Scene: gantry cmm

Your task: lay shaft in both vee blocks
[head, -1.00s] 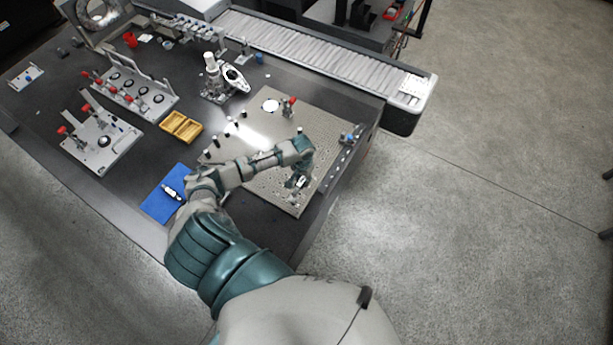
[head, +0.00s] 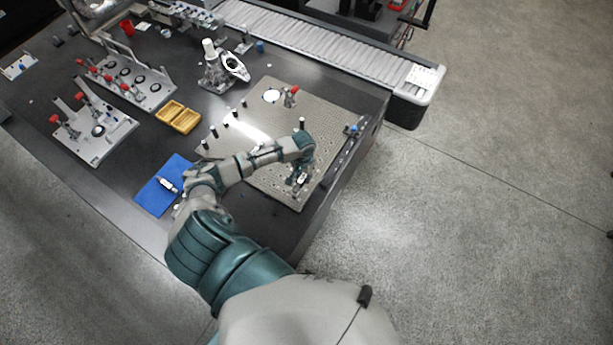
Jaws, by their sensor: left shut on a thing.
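My left arm reaches in from below and bends right over the perforated metal plate (head: 262,112). My left gripper (head: 300,182) points down near the plate's front right part. It is shut on a small pale thing low at the plate, too small and covered to name surely. A silver, stepped cylindrical piece (head: 167,184) lies on the blue mat (head: 150,198), left of my forearm. I cannot tell whether it is the shaft. I cannot make out the vee blocks; my gripper and forearm cover part of the plate. My right gripper is out of view.
Short dark-topped posts (head: 302,124) and a red-tipped clamp (head: 291,94) stand on the plate. A yellow box (head: 178,116), clamp fixtures (head: 97,130) and a white-topped device (head: 211,62) stand to the left and back. A roller conveyor (head: 320,47) runs behind.

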